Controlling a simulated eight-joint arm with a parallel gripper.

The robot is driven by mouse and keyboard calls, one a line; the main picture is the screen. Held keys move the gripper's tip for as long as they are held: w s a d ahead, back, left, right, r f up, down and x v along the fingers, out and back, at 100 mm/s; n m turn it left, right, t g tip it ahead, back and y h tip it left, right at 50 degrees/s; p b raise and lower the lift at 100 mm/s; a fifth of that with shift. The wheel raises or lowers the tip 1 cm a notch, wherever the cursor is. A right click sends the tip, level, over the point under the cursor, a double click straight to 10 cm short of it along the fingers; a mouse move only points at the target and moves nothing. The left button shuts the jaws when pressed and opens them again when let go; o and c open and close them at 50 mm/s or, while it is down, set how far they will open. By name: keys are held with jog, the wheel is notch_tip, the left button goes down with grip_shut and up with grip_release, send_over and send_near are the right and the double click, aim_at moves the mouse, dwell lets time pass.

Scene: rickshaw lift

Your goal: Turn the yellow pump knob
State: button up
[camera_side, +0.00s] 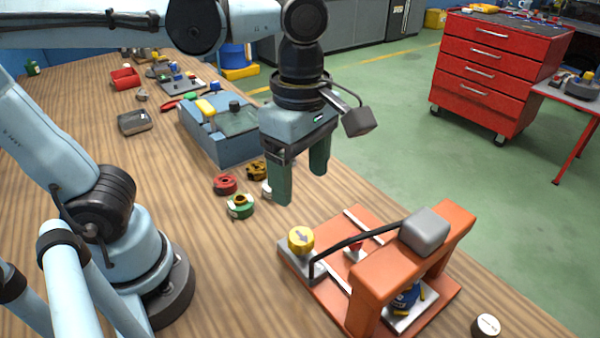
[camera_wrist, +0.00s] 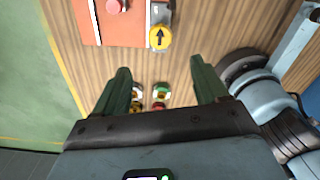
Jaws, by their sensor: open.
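The yellow pump knob (camera_side: 301,239) stands at the left corner of an orange press (camera_side: 372,285) on the wooden table. It carries a dark arrow on its top. In the wrist view the knob (camera_wrist: 161,37) is near the top, its arrow pointing up, beyond my fingertips. My gripper (camera_side: 301,182) is open and empty, fingers pointing down. It hangs above the table, between the knob and a blue-grey box. In the wrist view my gripper (camera_wrist: 160,78) shows two green fingers spread wide. The knob is apart from both fingers.
A black curved bar (camera_side: 350,243) runs beside the knob to a grey block (camera_side: 425,230) on the press. A red knob (camera_side: 354,249) sits behind it. Small red (camera_side: 225,184) and green (camera_side: 240,206) parts lie below my gripper. The blue-grey box (camera_side: 222,135) stands behind them.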

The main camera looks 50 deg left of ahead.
aim_at(301, 235)
jog(key=shift+f, duration=6)
jog(key=c, duration=1.1)
jog(key=shift+o, duration=0.2)
